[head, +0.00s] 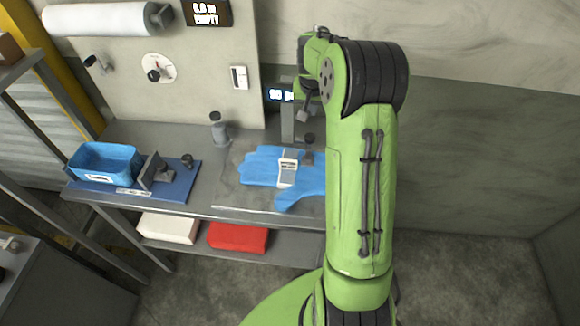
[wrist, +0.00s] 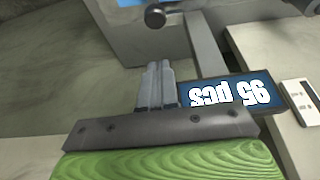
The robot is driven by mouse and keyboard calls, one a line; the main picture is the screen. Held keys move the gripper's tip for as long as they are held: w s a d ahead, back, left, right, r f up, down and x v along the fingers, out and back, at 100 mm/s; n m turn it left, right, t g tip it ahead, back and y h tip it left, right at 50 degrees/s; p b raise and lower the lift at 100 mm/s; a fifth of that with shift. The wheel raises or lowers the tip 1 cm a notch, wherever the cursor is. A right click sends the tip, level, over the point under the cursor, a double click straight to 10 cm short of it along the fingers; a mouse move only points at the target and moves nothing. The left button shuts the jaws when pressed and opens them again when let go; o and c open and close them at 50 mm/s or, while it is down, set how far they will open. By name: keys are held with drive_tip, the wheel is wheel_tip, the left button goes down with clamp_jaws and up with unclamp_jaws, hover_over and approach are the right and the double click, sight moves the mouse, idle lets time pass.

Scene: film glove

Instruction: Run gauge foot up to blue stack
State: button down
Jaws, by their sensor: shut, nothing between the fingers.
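The blue stack (head: 256,166) is flat, glove-shaped film lying on the grey bench, partly hidden on its right by my arm. The gauge's grey post (head: 287,127) stands behind it, with a display (head: 280,94) that reads "95 pcs" upside down in the wrist view (wrist: 232,93). A dark knob (head: 309,138) and a small brownish block (head: 307,158), perhaps the foot, sit by the stack's back edge; contact cannot be told. My gripper (head: 303,115) is above the bench beside the post. In the wrist view its grey fingers (wrist: 156,86) are together and empty, near the display.
A grey knobbed piece (head: 218,130) stands behind. White and red packs lie on the shelf below.

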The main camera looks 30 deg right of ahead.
wheel_tip(320, 180, up, 6)
drive_tip(key=p, duration=0.4)
drive_tip(key=shift+f, duration=0.1)
drive_tip(key=s+a+r+n+t+b, duration=0.1)
drive_tip(key=s+a+r+n, duration=0.15)
drive_tip(key=s+a, duration=0.35)
drive_tip(key=s+a+r+n+y+b, duration=0.1)
drive_tip(key=s+a+r, duration=0.3)
drive_tip(key=s+a, duration=0.2)
drive_tip(key=s+a+r+n+t+b, duration=0.1)
drive_tip(key=s+a+r+n, duration=0.15)
drive_tip(key=s+a, duration=0.35)
drive_tip(key=s+a+f, duration=0.1)
drive_tip(key=s+a, duration=0.1)
drive_tip(key=s, duration=0.3)
drive_tip(key=s+a+f+n+y, duration=0.1)
drive_tip(key=s+a, duration=0.1)
drive_tip(key=s, duration=0.3)
drive_tip(key=shift+s+a+f, duration=0.2)
drive_tip(key=shift+s+f, duration=0.15)
drive_tip(key=shift+s, duration=0.05)
